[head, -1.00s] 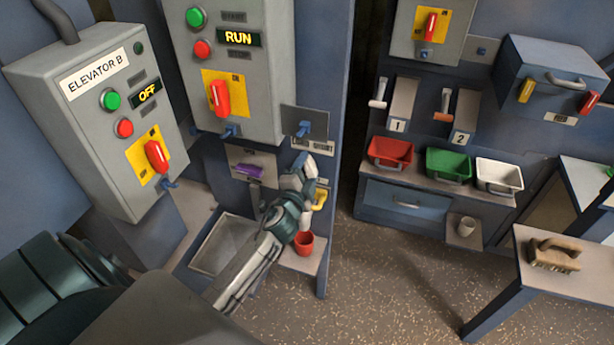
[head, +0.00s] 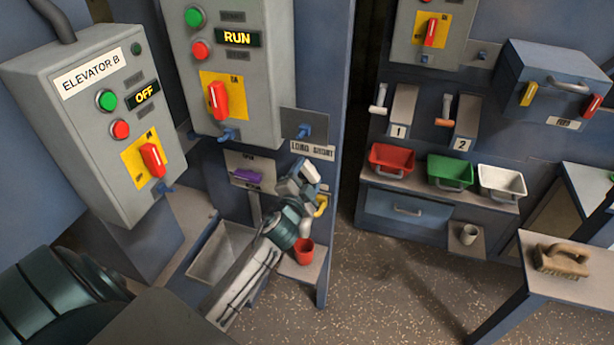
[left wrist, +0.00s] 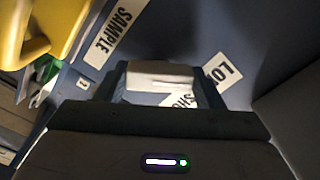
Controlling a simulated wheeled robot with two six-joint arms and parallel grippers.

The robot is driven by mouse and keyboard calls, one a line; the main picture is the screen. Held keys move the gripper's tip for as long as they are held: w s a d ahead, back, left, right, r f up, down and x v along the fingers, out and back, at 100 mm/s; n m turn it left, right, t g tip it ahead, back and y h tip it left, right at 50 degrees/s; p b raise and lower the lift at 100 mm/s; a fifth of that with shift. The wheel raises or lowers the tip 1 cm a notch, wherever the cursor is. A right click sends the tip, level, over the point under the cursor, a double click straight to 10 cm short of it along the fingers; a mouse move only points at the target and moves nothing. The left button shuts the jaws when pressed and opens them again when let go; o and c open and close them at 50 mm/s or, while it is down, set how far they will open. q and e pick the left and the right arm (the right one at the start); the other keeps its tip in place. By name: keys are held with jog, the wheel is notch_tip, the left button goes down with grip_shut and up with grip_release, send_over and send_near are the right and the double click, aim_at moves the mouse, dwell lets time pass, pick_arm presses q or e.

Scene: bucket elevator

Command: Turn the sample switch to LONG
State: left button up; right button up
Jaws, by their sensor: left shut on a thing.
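The LONG SHORT label (head: 312,150) is on the blue panel in the head view, right of the purple handle. My left gripper (head: 304,178) is just below this label, against the panel. In the left wrist view, my left gripper (left wrist: 160,82) is around a pale block (left wrist: 160,75), which I take as the sample switch. Its pointing direction cannot be told, since my gripper covers most of it. The LONG label (left wrist: 222,72) and part of the SHORT label (left wrist: 180,101) show beside and behind the jaws. The SAMPLE label (left wrist: 118,30) is at upper left. My right gripper is not in view.
A yellow handle (head: 321,206) is close beside my left gripper. A red cup (head: 303,252) stands on a small shelf below it. The purple handle (head: 247,176) and an open grey bin (head: 215,258) are to the left. Floor to the right is clear.

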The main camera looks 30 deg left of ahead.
pick_arm(q)
jog(key=o, duration=1)
jog(key=b+v, duration=0.3)
jog(key=v, duration=0.7)
jog(key=shift+s, duration=0.4)
